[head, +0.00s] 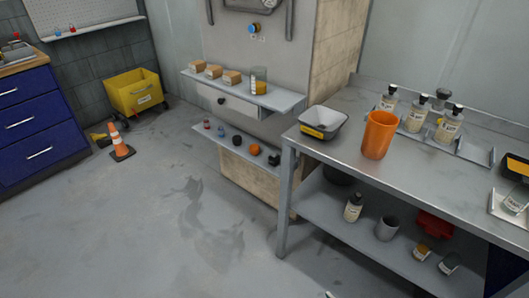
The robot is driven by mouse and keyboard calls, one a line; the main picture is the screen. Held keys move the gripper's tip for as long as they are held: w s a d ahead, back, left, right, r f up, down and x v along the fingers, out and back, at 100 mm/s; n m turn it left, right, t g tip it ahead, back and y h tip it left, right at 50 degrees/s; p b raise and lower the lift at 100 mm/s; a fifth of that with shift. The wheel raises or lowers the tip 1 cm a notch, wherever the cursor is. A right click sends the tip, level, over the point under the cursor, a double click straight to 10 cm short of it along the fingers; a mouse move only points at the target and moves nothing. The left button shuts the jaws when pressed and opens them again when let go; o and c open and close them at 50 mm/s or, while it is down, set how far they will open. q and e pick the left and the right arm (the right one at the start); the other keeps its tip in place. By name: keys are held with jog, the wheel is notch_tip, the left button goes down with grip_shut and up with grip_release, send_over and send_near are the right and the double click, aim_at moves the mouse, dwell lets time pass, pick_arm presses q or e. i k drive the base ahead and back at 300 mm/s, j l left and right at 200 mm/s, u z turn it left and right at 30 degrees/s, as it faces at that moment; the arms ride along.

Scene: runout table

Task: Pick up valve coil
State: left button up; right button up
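No object is plainly marked as the valve coil. Small parts sit on the low wall shelf (216,136): a dark block (274,159) at its right end, a round orange part (255,149), and a small black part (237,140). Any of the dark ones could be the coil; they are too small to tell. Two small bottle-like items (213,127) stand at that shelf's left end. Neither of my grippers shows in the head view.
A metal table (345,150) at right holds an orange cup (378,135), a grey bin (323,122) and bottles. An upper shelf (285,101) carries several small boxes. A traffic cone (119,143) and yellow cart (134,92) stand left. The floor (150,220) in front is clear.

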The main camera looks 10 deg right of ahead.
aim_at(273, 160)
jog(key=i+j+z, duration=0.2)
jog(key=z, duration=0.25)
jog(key=i+j+z, duration=0.15)
jog(key=z, duration=0.35)
jog(key=i+z, duration=0.4)
jog(key=i+j, duration=0.05)
jog(key=i, duration=0.05)
